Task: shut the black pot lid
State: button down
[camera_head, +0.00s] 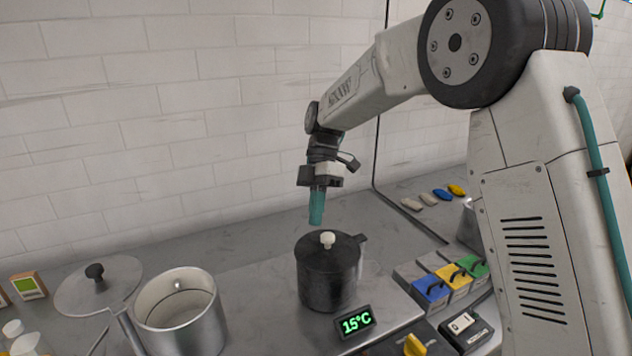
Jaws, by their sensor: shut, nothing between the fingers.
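The black pot (327,284) stands upright on the grey counter, a little right of the middle of the view. Its black lid (318,247) lies over the top of the pot, with a cream knob (327,239) standing up from it. The lid looks level and down on the rim, but I cannot tell whether a small gap is left. My gripper (316,220) points down with teal fingers shut and empty. It hangs just above the lid, slightly left of the knob, apart from it.
A silver pot (185,318) stands open at the left, its grey lid (98,288) raised beside it. A display (357,321) reading 15°C sits before the black pot. Blue, yellow and green boxes (453,278) lie right. Several skeins (441,194) lie behind. A white brick wall (180,110) closes the back.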

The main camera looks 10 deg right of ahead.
jog(key=w+a+f+v, duration=0.1)
jog(key=w+a+v, duration=0.1)
jog(key=v, duration=0.9)
jog(key=s+d+m+t, duration=0.2)
jog(key=s+d+m, duration=0.4)
jog(key=s, duration=0.7)
jog(key=s+d+f+m+t+h, duration=0.1)
jog(key=s+d+m+t, duration=0.2)
jog(key=s+m, duration=0.6)
jog(key=s+d+f+m+t+h, duration=0.1)
jog(key=s+d+m, duration=0.7)
jog(key=s, duration=0.9)
jog(key=shift+s+d+t, duration=0.25)
jog(key=shift+d+t, duration=0.05)
jog(key=shift+t, duration=0.6)
jog(key=shift+f, duration=0.1)
